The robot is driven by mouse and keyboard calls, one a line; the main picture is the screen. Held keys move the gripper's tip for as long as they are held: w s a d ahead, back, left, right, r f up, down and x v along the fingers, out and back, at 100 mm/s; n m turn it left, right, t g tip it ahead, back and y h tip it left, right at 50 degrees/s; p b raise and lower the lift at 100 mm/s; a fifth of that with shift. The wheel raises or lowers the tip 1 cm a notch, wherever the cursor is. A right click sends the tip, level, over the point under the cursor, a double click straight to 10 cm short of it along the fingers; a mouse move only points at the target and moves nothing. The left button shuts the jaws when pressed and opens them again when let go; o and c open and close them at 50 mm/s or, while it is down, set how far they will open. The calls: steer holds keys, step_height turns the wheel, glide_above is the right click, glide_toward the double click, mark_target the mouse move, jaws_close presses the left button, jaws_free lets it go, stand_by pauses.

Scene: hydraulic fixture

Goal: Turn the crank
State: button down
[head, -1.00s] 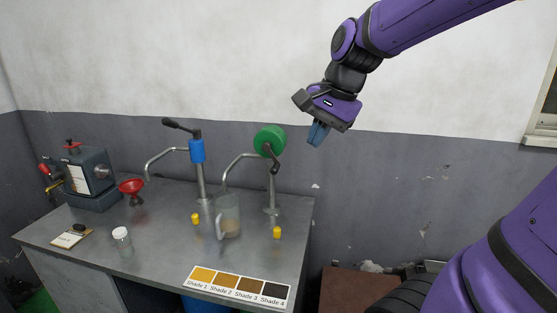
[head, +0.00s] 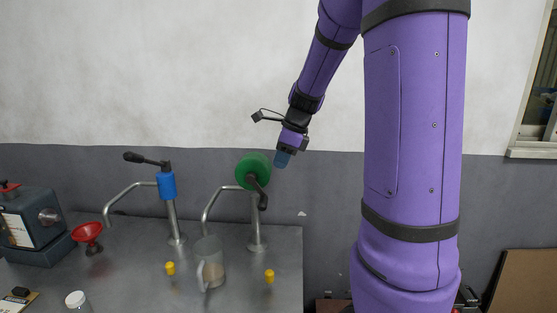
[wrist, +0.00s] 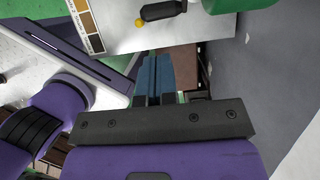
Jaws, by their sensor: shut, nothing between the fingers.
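The crank is a black arm (head: 259,190) on a green round head (head: 250,171), on top of the right-hand metal spout on the bench. The crank arm hangs down to the right, with its handle at the lower end. In the wrist view, part of the green head (wrist: 240,4) and the black handle (wrist: 162,10) show at the top edge. My gripper (head: 282,161) is shut and empty. In the head view it appears just right of the green head; no contact with the crank is visible. Its blue fingers (wrist: 153,80) show together in the wrist view.
A blue-headed pump (head: 166,186) with a black lever stands left on the metal bench (head: 130,262). A clear jug (head: 210,262), two yellow knobs and a red funnel (head: 88,232) are there too. The shade card (wrist: 88,25) shows in the wrist view.

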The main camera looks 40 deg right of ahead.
mark_target(265, 200)
steer(key=x, duration=1.1)
steer(key=shift+w+a+f, duration=0.25)
steer(key=shift+f, duration=0.4)
steer(key=shift+d+r, duration=0.1)
steer(key=shift+r, duration=0.05)
